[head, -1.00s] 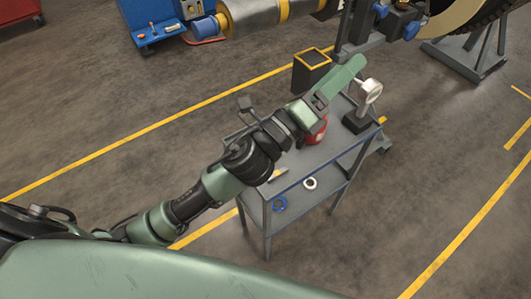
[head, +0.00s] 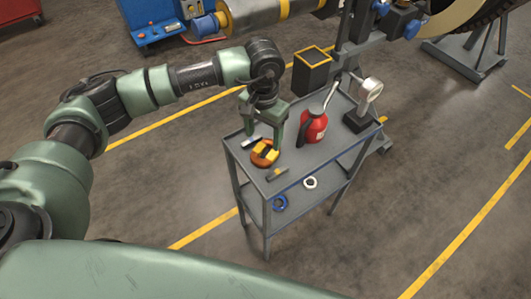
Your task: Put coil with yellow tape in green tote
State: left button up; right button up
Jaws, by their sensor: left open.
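A round orange-brown coil with yellow tape and dark patches (head: 258,160) lies on the top of a grey cart (head: 305,165), toward its left side. My left gripper (head: 263,140) points down over the coil, its two fingers open and spread apart. The fingertips are close to the coil; I cannot tell whether they touch it. The gripper hides a little of the cart top behind it. No green tote shows in this view. My right gripper is not in view.
A red bottle (head: 313,128) and a dial gauge on a stand (head: 366,100) stand on the cart. A white ring (head: 310,183) and a small tool (head: 277,174) lie near its front edge. A blue ring (head: 280,203) is lower down. A black bin with yellow rim (head: 311,72) stands behind.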

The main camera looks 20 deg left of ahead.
aim_at(266, 155)
pick_arm(q)
jog(key=f, duration=0.3)
jog(key=f+b, duration=0.1)
jog(key=f, duration=0.2)
jog(key=shift+w+d+f, duration=0.15)
jog(key=shift+w+d, duration=0.05)
grip_shut()
